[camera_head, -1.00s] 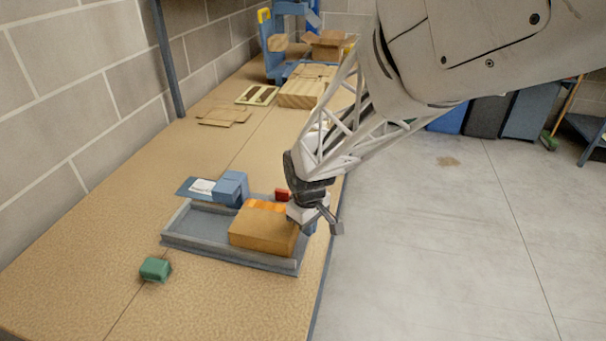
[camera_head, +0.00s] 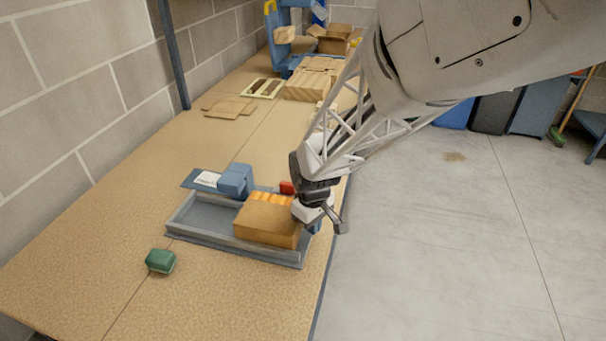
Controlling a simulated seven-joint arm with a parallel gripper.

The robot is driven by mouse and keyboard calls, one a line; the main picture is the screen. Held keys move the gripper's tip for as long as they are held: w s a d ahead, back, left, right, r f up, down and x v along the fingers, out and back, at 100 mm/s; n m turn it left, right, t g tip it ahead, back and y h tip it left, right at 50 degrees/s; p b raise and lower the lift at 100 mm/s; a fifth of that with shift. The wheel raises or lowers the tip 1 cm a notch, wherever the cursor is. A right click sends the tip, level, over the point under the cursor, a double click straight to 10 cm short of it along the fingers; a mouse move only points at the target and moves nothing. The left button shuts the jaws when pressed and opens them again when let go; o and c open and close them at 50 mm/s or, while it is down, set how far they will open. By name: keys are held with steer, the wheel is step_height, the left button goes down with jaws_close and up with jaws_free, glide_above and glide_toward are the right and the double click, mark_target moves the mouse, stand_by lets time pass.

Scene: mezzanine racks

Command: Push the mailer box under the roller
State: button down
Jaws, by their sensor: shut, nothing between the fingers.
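The brown mailer box (camera_head: 268,221) lies flat in the right part of a shallow grey tray (camera_head: 208,244) on the table. An orange strip (camera_head: 272,198) runs along its far top edge; I cannot tell whether this is the roller. My gripper (camera_head: 322,216) is shut and empty at the box's right end, over the tray's right side. It hides that end, and I cannot tell whether it touches the box.
A blue block (camera_head: 235,180) stands at the tray's far side beside a white label (camera_head: 208,178). A small red object (camera_head: 287,187) is behind the box. A green block (camera_head: 160,261) lies front left. Flat cardboard (camera_head: 230,106) lies farther back. The left part of the tray is empty.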

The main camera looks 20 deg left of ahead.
steer(key=shift+f, duration=0.6)
steer(key=shift+r, duration=0.3)
steer(key=shift+r, duration=0.35)
steer(key=shift+r, duration=0.2)
steer(key=shift+a, duration=0.3)
stand_by(0.4)
steer(key=shift+a, duration=0.3)
steer(key=shift+a, duration=0.35)
stand_by(0.4)
steer(key=shift+a, duration=0.25)
steer(key=shift+a, duration=0.3)
stand_by(0.3)
